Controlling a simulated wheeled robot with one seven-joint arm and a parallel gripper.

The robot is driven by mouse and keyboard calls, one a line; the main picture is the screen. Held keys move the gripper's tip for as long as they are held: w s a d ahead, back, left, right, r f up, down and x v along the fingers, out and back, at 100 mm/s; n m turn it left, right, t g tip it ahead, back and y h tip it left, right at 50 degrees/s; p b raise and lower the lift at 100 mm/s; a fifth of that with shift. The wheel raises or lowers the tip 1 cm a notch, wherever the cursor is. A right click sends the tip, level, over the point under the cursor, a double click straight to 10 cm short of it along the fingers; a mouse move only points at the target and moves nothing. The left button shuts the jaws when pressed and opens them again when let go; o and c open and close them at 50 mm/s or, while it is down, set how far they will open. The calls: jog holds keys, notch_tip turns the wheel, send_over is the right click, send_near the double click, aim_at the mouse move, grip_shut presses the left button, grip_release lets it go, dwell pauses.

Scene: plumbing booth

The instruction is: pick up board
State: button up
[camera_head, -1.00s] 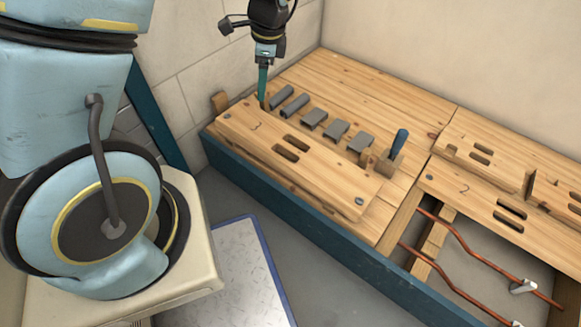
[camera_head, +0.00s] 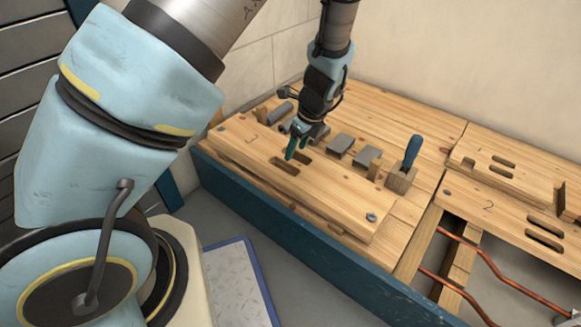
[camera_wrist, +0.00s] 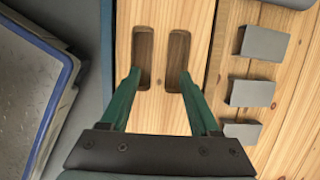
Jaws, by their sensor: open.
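A wooden board marked 3 (camera_head: 330,199) lies flat along the front left of the wooden bench top, with two long slots through its middle. It also shows in the wrist view (camera_wrist: 160,25). My gripper (camera_head: 294,150) is above the slots, fingers pointing down. In the wrist view its two green fingers (camera_wrist: 160,78) are apart and empty. Their tips are at the near ends of the slots, one by each; I cannot tell whether they enter them. A second board marked 2 (camera_head: 490,208) lies at the right.
Grey metal pieces (camera_head: 340,144) stand in a row behind the board. A blue-handled tool (camera_head: 412,150) stands in a wooden block. At the right, copper pipes (camera_head: 505,277) run through an open recess. A blue-edged panel (camera_head: 238,280) lies below the bench front.

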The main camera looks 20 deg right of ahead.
aim_at(291, 161)
jog(key=b+x, duration=0.3)
jog(key=x, duration=0.2)
jog(key=shift+w+a+f, duration=0.1)
jog(key=shift+w+a, duration=0.05)
grip_shut()
dwell(0.4)
dwell(0.9)
